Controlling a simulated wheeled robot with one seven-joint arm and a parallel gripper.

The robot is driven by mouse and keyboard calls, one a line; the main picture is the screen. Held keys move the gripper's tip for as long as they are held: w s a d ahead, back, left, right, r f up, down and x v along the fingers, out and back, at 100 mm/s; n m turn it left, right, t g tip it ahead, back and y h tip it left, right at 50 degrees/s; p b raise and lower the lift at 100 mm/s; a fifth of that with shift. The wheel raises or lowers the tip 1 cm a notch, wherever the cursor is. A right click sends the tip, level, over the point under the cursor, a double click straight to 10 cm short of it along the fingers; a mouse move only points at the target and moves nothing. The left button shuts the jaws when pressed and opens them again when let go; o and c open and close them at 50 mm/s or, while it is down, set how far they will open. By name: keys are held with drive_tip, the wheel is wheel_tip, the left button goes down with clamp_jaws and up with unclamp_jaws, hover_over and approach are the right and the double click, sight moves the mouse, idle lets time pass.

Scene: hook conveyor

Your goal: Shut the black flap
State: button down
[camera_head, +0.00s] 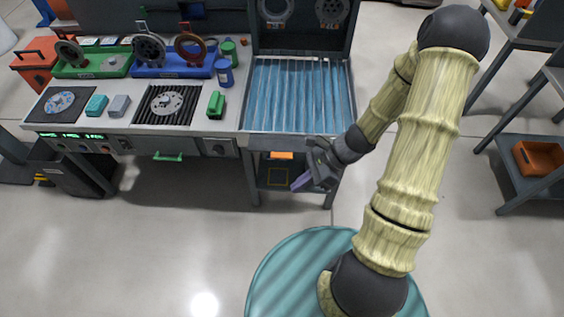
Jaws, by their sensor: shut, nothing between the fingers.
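My gripper (302,182) is shut and empty. Its purple fingertips point down and left, in front of the workbench and below the front edge of the blue striped bed (296,98). A dark upright panel (300,42) stands behind that bed and carries round parts. Below the bed is a dark front strip (262,143), partly hidden by my arm. I cannot tell for sure which dark part is the black flap. My gripper is apart from the upright panel.
The grey workbench (225,140) holds green and blue racks, a blue canister (223,72) and small blocks. An orange piece (282,155) sits under the bed. Dark shelves with an orange bin (540,158) stand at right. The floor in front is clear.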

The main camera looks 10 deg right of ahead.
drive_tip(key=d+r+n+t+h, duration=0.2)
drive_tip(key=r+n+h, duration=0.2)
drive_tip(key=r+n, duration=0.4)
drive_tip(key=d+r+n+t+h, duration=0.2)
drive_tip(key=r+n+h, duration=0.3)
drive_tip(key=n, duration=0.5)
wheel_tip(320, 180, up, 3)
drive_tip(key=shift+s+d+f+n+t, duration=0.15)
drive_tip(key=shift+s+d+n+t, duration=0.15)
drive_tip(key=shift+s+d, duration=0.1)
drive_tip(key=shift+a, duration=0.1)
